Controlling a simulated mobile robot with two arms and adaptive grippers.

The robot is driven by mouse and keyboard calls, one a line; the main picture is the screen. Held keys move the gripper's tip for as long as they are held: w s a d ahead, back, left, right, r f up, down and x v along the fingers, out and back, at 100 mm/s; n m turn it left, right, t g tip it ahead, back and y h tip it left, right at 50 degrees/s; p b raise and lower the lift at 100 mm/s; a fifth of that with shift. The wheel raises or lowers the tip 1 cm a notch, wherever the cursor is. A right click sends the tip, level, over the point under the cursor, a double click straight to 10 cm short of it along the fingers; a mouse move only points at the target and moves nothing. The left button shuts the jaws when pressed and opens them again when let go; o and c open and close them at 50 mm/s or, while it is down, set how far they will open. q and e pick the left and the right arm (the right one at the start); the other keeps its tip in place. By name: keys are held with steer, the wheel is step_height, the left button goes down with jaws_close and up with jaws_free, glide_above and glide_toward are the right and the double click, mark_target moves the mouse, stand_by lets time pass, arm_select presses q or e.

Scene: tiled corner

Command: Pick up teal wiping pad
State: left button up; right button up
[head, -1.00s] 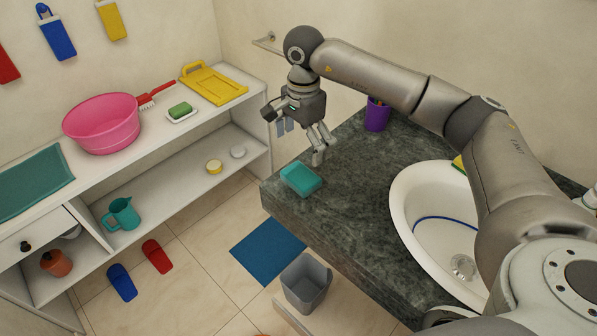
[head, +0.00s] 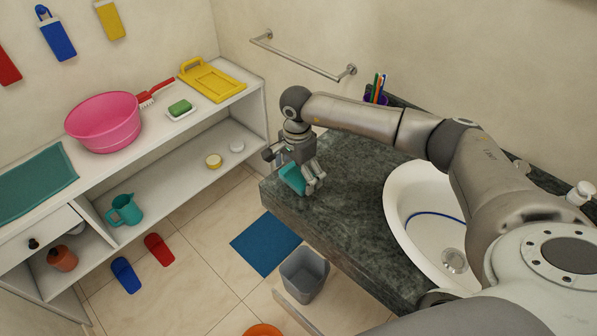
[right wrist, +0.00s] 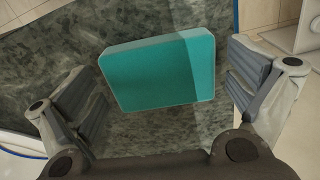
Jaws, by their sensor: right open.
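The teal wiping pad (head: 291,180) lies on the dark stone counter (head: 345,190) near its left front corner. My right gripper (head: 304,183) is low over it and hides part of it in the head view. In the right wrist view the pad (right wrist: 160,72) lies between the two spread fingers of my right gripper (right wrist: 165,95), with a gap on each side. The gripper is open and holds nothing. My left gripper is not in view.
An oval white sink (head: 398,205) is set in the counter to the right. A purple cup (head: 373,97) with brushes stands at the back. A towel rail (head: 305,60) is on the wall. A white shelf unit (head: 190,140) stands left, and a grey bin (head: 304,275) is on the floor.

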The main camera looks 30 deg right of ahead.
steer(key=c, duration=0.7)
steer(key=shift+r, duration=0.1)
steer(key=shift+r+b, duration=0.4)
steer(key=shift+b, duration=0.2)
steer(key=s+a+r+b, duration=0.2)
steer(key=s+a+r, duration=0.1)
steer(key=r, duration=0.1)
steer(key=s+a+r+b, duration=0.2)
steer(key=s+a+r, duration=0.1)
steer(key=a+r, duration=0.1)
steer(key=s+a+r+b, duration=0.2)
steer(key=s+a+r, duration=0.1)
steer(key=r, duration=0.1)
steer(key=shift+s+a+b, duration=0.25)
steer(key=shift+b, duration=0.15)
